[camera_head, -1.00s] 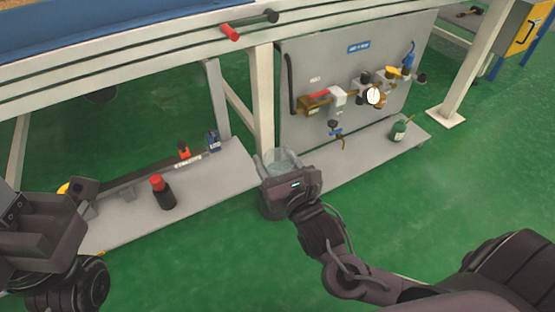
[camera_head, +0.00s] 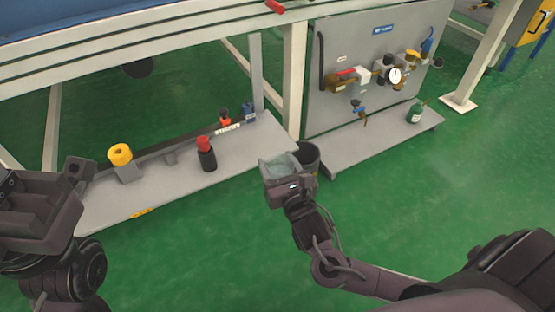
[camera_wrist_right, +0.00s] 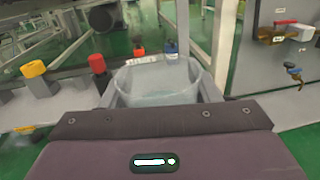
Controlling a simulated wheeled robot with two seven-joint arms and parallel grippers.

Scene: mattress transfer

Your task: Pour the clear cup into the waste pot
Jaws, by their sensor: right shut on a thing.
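The clear cup (camera_head: 281,168) is in my right gripper (camera_head: 280,170), which is shut on it. The cup also shows in the right wrist view (camera_wrist_right: 155,84) between the two fingers, roughly upright, with its lower part hidden by the gripper body. Whether it holds anything is hard to tell. The dark waste pot (camera_head: 309,155) stands just behind and to the right of the cup in the head view, partly hidden by the gripper. My left gripper (camera_head: 75,178) is at the left edge of the head view; its jaws are not clear.
A low grey shelf (camera_head: 160,190) carries a black bottle with a red cap (camera_head: 206,155), a yellow-topped fitting (camera_head: 121,158) and small bottles. A grey panel with valves and a gauge (camera_head: 393,76) stands at the right. A white frame post (camera_head: 293,85) rises behind the pot. Green floor in front is clear.

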